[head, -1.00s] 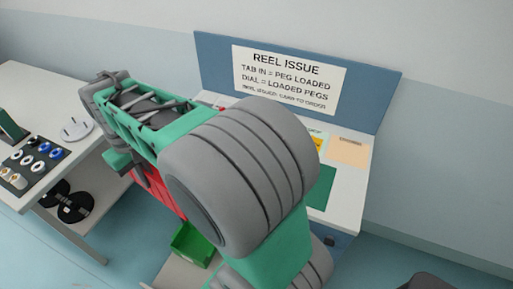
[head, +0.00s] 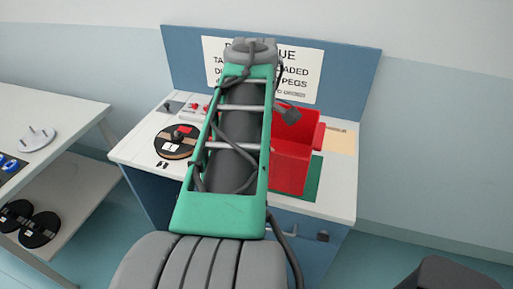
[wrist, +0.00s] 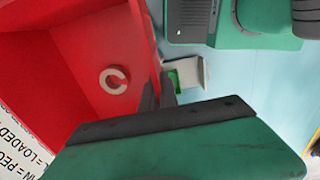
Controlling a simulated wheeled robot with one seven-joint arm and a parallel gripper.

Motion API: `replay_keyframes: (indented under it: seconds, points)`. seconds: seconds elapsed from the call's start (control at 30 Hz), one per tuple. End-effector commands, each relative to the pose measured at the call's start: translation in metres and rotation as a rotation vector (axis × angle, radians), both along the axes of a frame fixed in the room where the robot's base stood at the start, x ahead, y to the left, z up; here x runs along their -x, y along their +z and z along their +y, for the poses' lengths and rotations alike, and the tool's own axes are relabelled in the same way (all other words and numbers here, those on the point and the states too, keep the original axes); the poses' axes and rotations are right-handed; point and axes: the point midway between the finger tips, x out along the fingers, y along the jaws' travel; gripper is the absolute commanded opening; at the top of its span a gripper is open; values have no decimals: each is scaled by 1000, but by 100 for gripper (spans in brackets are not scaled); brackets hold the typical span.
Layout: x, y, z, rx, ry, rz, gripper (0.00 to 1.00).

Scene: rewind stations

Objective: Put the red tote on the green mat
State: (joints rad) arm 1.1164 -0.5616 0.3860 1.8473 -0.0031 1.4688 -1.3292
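The red tote (head: 290,152) is at the right part of the blue station's white top, over or on the green mat (head: 315,180). The mat shows along its right side; I cannot tell whether the tote touches it. In the wrist view the tote (wrist: 90,70) fills the upper left, its inside showing a pale ring-shaped piece (wrist: 114,80). My gripper (wrist: 158,92) has its dark fingers close together at the tote's wall and appears shut on it. In the head view my arm hides the tote's left side and most of the gripper.
A black reel (head: 176,141) and small red parts lie on the station top, left of my arm. A beige patch (head: 341,138) lies right of the tote. A sign board (head: 345,75) stands behind. Another white table (head: 60,115) is at left.

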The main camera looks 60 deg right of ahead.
Motion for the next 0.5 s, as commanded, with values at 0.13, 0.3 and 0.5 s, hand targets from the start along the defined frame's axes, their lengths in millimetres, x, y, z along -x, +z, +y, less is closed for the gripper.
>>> replay_keyframes:
  seconds: [0.13, 0.3, 0.5]
  points:
    - [11, -3, -8, 1, 2, 0, 0]
    - [31, -15, -32, 0, -1, 0, 0]
    - [62, -36, -70, -1, -2, 0, 0]
